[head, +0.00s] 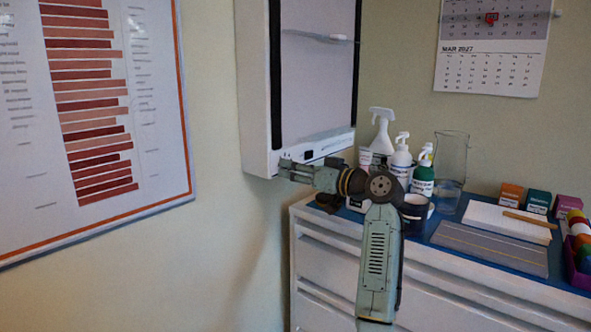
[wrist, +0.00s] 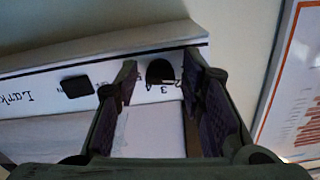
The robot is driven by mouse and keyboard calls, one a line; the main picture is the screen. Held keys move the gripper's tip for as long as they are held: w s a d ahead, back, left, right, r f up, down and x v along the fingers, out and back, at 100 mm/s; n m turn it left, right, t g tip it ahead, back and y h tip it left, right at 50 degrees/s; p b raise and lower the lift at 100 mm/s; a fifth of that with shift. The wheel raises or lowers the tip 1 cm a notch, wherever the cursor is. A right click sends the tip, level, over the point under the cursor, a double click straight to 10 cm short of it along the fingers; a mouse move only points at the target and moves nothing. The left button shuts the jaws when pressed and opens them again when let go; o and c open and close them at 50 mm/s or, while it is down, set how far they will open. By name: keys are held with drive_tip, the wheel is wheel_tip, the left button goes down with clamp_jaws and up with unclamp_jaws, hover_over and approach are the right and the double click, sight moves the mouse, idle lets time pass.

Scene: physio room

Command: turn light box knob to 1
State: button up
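The light box (head: 318,85) hangs on the wall in the head view, with a white control strip (head: 330,147) along its bottom edge. In the wrist view the dark round knob (wrist: 160,72) sits on this strip (wrist: 40,92), with a printed 3 beside it. Other markings around it are partly covered, and I cannot read its setting. My gripper (wrist: 160,66) is open, with one finger on each side of the knob and visible gaps to it. In the head view my gripper (head: 284,166) is at the strip's left end and hides the knob.
A black switch (wrist: 77,87) sits beside the knob on the strip. Below the box, a drawer cabinet (head: 345,240) carries spray bottles (head: 381,130), a glass jug (head: 452,160) and small boxes (head: 538,201). A framed chart (head: 160,110) hangs on the left wall.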

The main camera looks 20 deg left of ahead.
drive_tip(key=shift+o, duration=0.4)
drive_tip(key=v, duration=1.2)
drive_tip(key=shift+r, duration=0.1)
